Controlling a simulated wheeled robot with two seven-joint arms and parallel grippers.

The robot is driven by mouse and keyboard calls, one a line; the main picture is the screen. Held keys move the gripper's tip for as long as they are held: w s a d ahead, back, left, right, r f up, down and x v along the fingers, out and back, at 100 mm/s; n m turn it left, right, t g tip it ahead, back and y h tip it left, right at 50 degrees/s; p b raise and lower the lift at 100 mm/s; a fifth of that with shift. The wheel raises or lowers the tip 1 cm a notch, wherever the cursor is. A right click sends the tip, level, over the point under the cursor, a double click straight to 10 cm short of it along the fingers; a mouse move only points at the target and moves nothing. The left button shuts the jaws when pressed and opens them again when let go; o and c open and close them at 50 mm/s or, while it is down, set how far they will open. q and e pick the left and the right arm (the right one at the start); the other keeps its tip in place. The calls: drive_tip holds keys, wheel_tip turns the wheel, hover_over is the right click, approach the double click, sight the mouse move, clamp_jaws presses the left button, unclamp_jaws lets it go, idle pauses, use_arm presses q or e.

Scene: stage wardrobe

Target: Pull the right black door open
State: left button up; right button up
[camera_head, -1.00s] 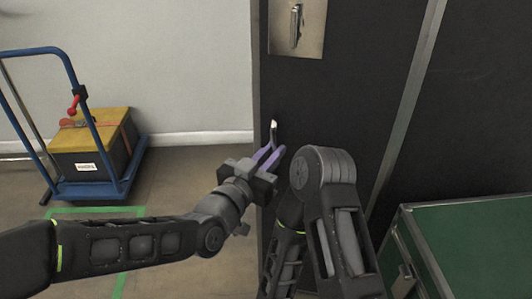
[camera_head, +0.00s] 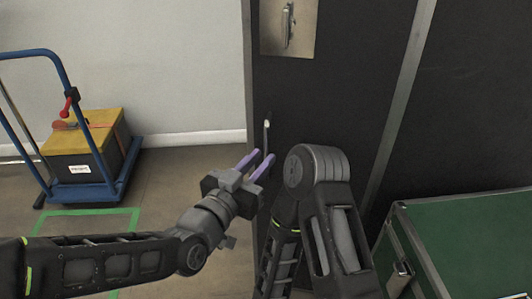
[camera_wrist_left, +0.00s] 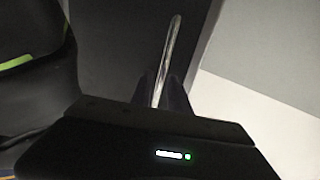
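The black door (camera_head: 330,110) is a tall dark panel, with its left edge beside the pale wall. A slim vertical silver handle (camera_head: 266,132) is on it near that edge; in the left wrist view the handle (camera_wrist_left: 170,50) is a bright bar running down between the two dark fingers. My left gripper (camera_head: 258,161), with purple fingers, is at the handle's lower end. Its fingers look apart, one on each side of the bar; contact cannot be made out. My right arm stands in front of the door, and its gripper is out of view.
A metal latch plate (camera_head: 289,27) is higher on the door. A green-topped case (camera_head: 470,235) stands at the right. A blue cart (camera_head: 85,192) with a yellow-lidded box (camera_head: 85,135) stands at the left. Floor between cart and door is clear.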

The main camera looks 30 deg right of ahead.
use_arm(q)
drive_tip(key=v, duration=0.4)
drive_tip(key=shift+s+a, duration=0.15)
drive_tip(key=shift+s, duration=0.05)
